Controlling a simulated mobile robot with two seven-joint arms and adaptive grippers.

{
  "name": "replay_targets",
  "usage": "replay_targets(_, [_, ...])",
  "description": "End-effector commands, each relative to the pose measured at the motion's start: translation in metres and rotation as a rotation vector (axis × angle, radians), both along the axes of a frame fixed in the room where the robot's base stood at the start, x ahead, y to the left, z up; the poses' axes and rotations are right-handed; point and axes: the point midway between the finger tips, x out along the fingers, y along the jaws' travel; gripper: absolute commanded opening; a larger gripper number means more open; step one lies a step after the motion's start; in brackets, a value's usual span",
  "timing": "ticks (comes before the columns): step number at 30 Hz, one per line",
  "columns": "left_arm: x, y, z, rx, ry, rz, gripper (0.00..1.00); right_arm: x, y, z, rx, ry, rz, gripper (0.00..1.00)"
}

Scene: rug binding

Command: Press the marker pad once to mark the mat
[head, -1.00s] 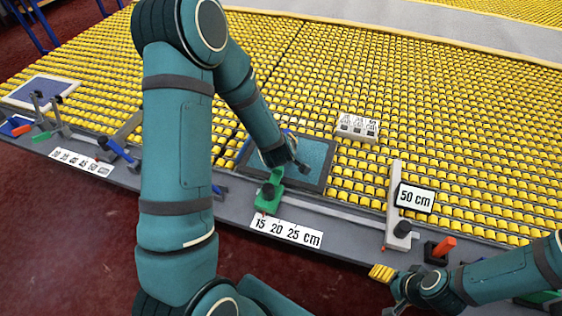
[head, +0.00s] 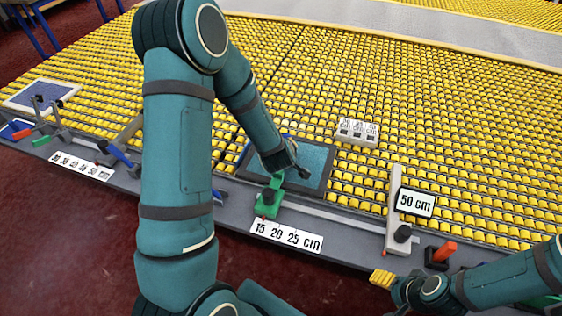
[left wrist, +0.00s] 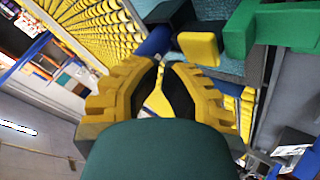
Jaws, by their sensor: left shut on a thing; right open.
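A teal mat panel (head: 315,158) in a dark grey frame lies on the yellow roller bed. My left gripper (left wrist: 160,75) reaches over this panel and is shut on a blue handle (left wrist: 155,42); my own arm hides most of this in the head view. A yellow block (left wrist: 200,47) shows beside the handle in the left wrist view. I cannot tell which part is the marker pad, or whether it touches the mat. A green stop (head: 268,198) stands at the panel's near edge. My right gripper (head: 382,278) is open and apart from these, at the lower right.
A grey rail with a "15 20 25 cm" label (head: 287,235) runs along the near edge. A pale bar (head: 394,210) with a "50 cm" sign (head: 415,202) and an orange-handled lever (head: 440,254) stand at right. A white labelled block (head: 357,131) sits on the rollers behind.

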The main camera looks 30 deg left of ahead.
Motion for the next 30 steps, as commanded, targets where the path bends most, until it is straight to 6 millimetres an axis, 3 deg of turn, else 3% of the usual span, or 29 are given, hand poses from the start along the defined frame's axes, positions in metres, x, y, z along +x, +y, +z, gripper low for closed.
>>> replay_targets(30, [0.0, 0.0, -0.008, 0.0, 0.0, 0.0, 0.0, 0.0, 0.0, -0.01, 0.0, 0.0, 0.0, 0.7])
